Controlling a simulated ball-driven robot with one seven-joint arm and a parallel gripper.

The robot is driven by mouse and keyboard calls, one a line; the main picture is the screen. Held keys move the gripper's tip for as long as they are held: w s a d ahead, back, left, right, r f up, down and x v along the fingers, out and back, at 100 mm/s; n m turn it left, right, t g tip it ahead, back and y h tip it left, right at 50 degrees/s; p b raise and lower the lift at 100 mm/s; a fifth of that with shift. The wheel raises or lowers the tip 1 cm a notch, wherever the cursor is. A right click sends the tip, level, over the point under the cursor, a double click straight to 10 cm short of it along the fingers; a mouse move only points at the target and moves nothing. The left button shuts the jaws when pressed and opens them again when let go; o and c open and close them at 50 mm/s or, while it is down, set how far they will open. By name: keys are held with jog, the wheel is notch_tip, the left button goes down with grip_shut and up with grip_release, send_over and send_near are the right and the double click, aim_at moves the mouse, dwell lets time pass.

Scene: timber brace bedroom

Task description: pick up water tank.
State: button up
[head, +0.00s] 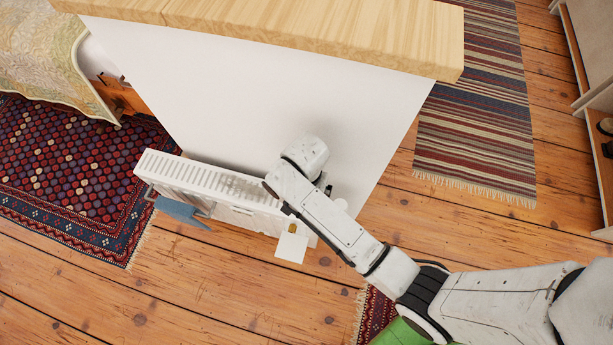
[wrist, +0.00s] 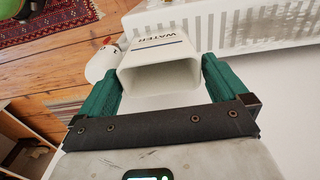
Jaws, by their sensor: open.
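The water tank (wrist: 162,50) is a white, open-topped container with "WATER" printed on its face, seen in the wrist view. My gripper (wrist: 162,82) has its green fingers apart, one on each side of the tank. The tank's open mouth faces my palm. I cannot tell whether either finger touches it. In the head view my arm's end is over the right end of a white radiator (head: 207,176), and hides the fingers and most of what is there.
A white wall panel with a wooden top (head: 300,25) rises behind the radiator. A white rounded knob (wrist: 103,64) sits just left of the tank. A blue cloth (head: 180,212) hangs on the radiator's left. Patterned rugs (head: 75,165) lie on the plank floor, which is open in front.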

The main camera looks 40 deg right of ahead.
notch_tip(320, 180, down, 5)
jog(key=shift+f+b, duration=0.1)
jog(key=shift+b, duration=0.4)
jog(key=c, duration=0.9)
